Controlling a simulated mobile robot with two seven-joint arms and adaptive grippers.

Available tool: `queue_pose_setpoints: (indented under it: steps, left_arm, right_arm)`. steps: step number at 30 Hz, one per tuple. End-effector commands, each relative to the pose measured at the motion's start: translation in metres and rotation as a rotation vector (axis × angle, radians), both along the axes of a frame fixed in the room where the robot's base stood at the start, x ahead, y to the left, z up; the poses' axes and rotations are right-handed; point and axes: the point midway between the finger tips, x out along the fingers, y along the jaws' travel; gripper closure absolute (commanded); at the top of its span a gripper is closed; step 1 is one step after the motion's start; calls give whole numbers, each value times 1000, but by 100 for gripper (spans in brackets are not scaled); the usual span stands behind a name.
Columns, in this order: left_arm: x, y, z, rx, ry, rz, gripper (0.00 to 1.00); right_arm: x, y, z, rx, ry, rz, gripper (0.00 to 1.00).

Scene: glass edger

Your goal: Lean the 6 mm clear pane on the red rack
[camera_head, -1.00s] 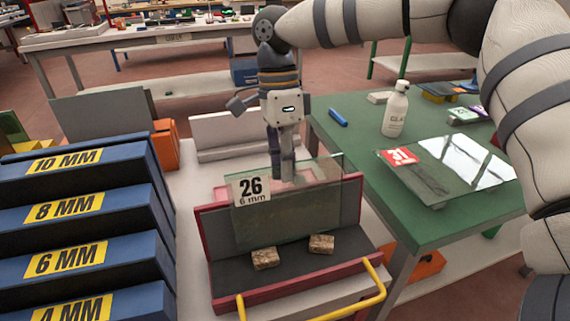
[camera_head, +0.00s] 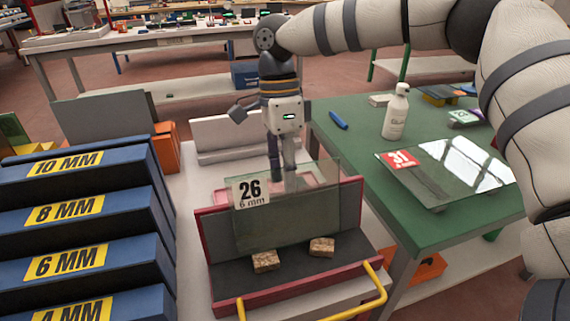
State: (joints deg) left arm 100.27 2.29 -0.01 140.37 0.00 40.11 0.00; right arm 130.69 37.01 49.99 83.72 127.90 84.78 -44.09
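The clear pane (camera_head: 290,215), with a white label reading 26 and 6 mm, stands in the red rack (camera_head: 205,245) against its dark back. Its lower edge is close behind two cork-like blocks on the rack's ledge; whether it touches them or the ledge is hard to tell. My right gripper (camera_head: 282,178) reaches down from above to the pane's top edge and appears shut on it, one finger seen partly through the glass. My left gripper is not in view.
Blue slots marked 10, 8, 6 and 4 MM (camera_head: 70,213) stand at left. A green table (camera_head: 350,150) at right bears a white bottle (camera_head: 396,112), a blue marker (camera_head: 338,120) and a pane labelled 31 (camera_head: 445,170). A yellow handle (camera_head: 378,290) juts out in front of the rack.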

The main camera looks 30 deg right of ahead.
Motion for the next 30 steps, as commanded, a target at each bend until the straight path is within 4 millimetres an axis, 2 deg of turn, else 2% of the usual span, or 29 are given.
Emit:
queue_pose_setpoints:
  steps: [5, 9, 15, 19, 30]
  left_arm:
    - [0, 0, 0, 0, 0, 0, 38]
    - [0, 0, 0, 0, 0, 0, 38]
    - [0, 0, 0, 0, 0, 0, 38]
    - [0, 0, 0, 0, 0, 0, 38]
    - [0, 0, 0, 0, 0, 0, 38]
  right_arm:
    - [9, -1, 34, 2, -8, -2, 72]
    - [17, -3, 73, 2, -7, -1, 72]
    - [25, -5, 109, 1, -5, -1, 72]
    - [26, -6, 116, 1, -3, 1, 72]
    - [26, -6, 117, 1, -3, 1, 72]
